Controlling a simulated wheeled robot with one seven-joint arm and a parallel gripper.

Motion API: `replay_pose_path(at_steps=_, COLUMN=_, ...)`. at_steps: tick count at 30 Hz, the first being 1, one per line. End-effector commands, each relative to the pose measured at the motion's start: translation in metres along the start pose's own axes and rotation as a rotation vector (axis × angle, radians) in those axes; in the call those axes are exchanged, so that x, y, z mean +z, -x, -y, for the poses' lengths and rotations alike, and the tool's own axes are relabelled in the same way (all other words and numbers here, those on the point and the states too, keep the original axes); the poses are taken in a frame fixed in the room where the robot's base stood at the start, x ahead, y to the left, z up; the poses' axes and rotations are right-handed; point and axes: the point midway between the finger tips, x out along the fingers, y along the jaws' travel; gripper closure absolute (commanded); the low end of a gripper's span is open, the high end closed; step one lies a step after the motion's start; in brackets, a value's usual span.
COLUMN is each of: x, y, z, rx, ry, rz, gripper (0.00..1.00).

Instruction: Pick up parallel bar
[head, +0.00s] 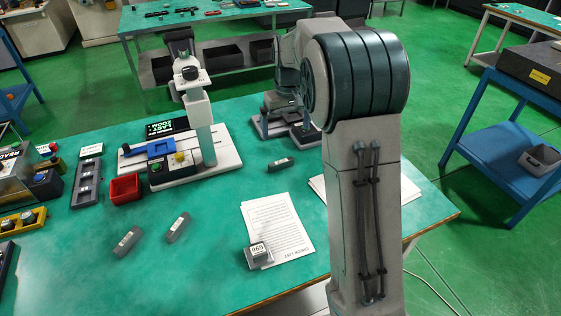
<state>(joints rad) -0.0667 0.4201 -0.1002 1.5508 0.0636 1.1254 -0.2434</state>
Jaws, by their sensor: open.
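Several small grey bars lie on the green bench top (225,215) in the head view. Two lie near each other at the front left: one grey bar (127,241) and, to its right, another grey bar (178,227). A darker grey bar (281,163) lies further back, right of the stand with the column. All lie flat and apart from other things. I cannot tell from their markings which is the parallel bar. My arm stands large at the right and hides part of the bench. My gripper cannot be made out.
A column stand (203,135) rises at the bench's back middle. A red bin (125,188), a slotted grey rack (87,182) and a yellow tray (22,222) stand left. A numbered block (258,254) sits on a printed sheet (280,225). Clear bench surrounds the front bars.

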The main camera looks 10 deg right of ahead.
Motion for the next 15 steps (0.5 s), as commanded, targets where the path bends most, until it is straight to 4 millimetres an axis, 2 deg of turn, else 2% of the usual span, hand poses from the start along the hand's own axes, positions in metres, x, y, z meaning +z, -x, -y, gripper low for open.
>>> replay_pose_path(at_steps=1, x=-0.015, y=-0.011, z=-0.003, rx=0.001, ry=0.013, rz=0.014, gripper=0.0)
replay_pose_path(at_steps=6, x=-0.045, y=-0.036, z=-0.008, rx=0.003, ry=0.05, rz=0.039, gripper=0.0)
replay_pose_path(at_steps=10, x=-0.056, y=-0.046, z=-0.01, rx=0.004, ry=0.065, rz=0.048, gripper=0.0)
replay_pose_path(at_steps=15, x=-0.058, y=-0.066, z=-0.01, rx=0.004, ry=0.071, rz=0.054, gripper=0.0)
